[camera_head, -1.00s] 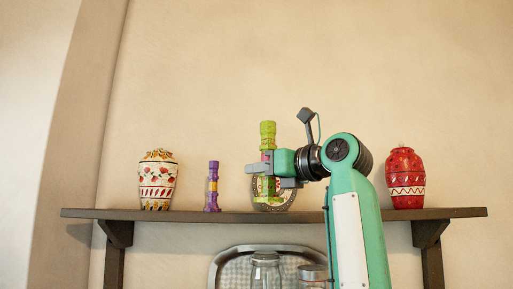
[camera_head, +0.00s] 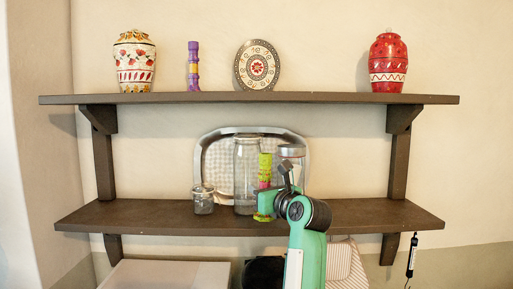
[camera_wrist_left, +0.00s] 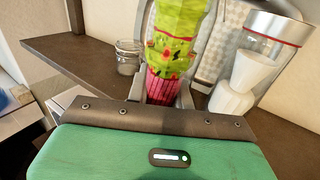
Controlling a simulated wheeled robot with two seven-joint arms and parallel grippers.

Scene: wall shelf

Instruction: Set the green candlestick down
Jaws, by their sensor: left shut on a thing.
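The green candlestick (camera_head: 265,164), yellow-green with a pink band, is upright in front of the lower shelf's back, just right of the tall glass jar. It also shows in the left wrist view (camera_wrist_left: 178,38), between the fingers. My left gripper (camera_head: 265,192) is shut on it around the pink part. The lower shelf (camera_head: 150,215) is a dark wooden board. My right gripper is not in view.
A tall glass jar (camera_head: 246,180), a small jar (camera_head: 203,199) and a lidded jar (camera_wrist_left: 262,60) stand close by, before a tray (camera_head: 212,168). The lower shelf's right end is clear. The upper shelf (camera_head: 330,98) holds vases, a purple candlestick (camera_head: 193,65) and a plate (camera_head: 257,66).

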